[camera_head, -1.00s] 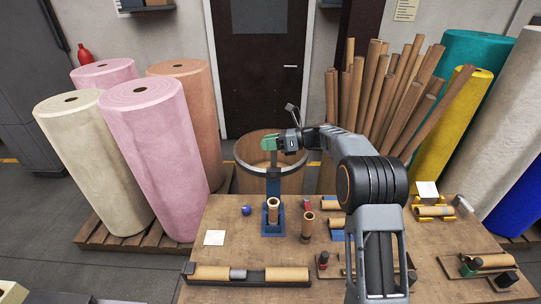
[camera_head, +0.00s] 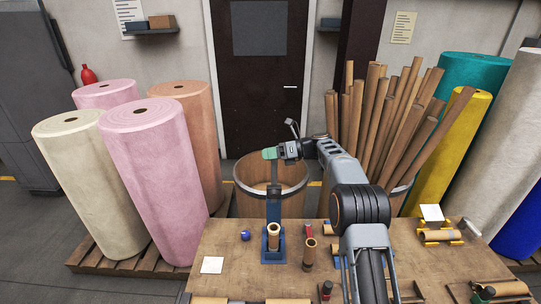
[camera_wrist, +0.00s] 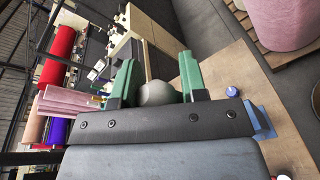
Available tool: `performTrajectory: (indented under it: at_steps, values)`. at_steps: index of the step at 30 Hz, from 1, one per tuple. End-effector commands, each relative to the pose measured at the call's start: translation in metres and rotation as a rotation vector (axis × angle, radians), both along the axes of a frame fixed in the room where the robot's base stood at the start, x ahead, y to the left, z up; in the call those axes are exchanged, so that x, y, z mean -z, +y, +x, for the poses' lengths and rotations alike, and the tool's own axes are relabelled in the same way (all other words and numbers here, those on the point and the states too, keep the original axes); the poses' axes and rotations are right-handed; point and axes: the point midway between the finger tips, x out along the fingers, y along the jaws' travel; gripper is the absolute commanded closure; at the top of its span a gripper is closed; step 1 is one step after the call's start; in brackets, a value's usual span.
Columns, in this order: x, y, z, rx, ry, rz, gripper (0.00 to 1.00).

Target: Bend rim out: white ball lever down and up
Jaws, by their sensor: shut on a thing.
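The blue press stand (camera_head: 272,252) is on the wooden table, with a brown cardboard tube (camera_head: 273,232) upright in it. Its column rises behind the tube toward my gripper (camera_head: 269,153). My gripper's green fingers are above the stand, in front of the open drum. In the wrist view the green fingers (camera_wrist: 158,85) are shut on the pale lever ball (camera_wrist: 157,94), which sits between them. The ball is hidden by the fingers in the head view. A blue part of the press (camera_wrist: 262,120) shows at the right of the wrist view. The tube's rim is too small to judge.
The open drum (camera_head: 285,200) is behind the table. Large felt rolls (camera_head: 150,180) stand left. The table's front left is mostly bare.

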Motion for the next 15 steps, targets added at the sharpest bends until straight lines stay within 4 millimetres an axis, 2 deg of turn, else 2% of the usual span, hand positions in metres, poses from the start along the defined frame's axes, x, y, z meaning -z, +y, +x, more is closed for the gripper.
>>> performTrajectory:
  at_steps: [1, 2, 3, 9, 15]
  values:
    - [0.0094, -0.0002, -0.0009, -0.002, 0.021, -0.007, 1.0]
    - [0.0095, -0.0001, -0.0009, -0.003, 0.021, -0.006, 1.0]
    - [0.0094, 0.0, -0.0009, -0.003, 0.021, -0.006, 0.59]
    - [0.0066, -0.0003, -0.0006, -0.002, 0.014, -0.005, 0.41]
    - [0.0041, -0.0018, -0.0002, 0.001, 0.008, -0.003, 0.41]
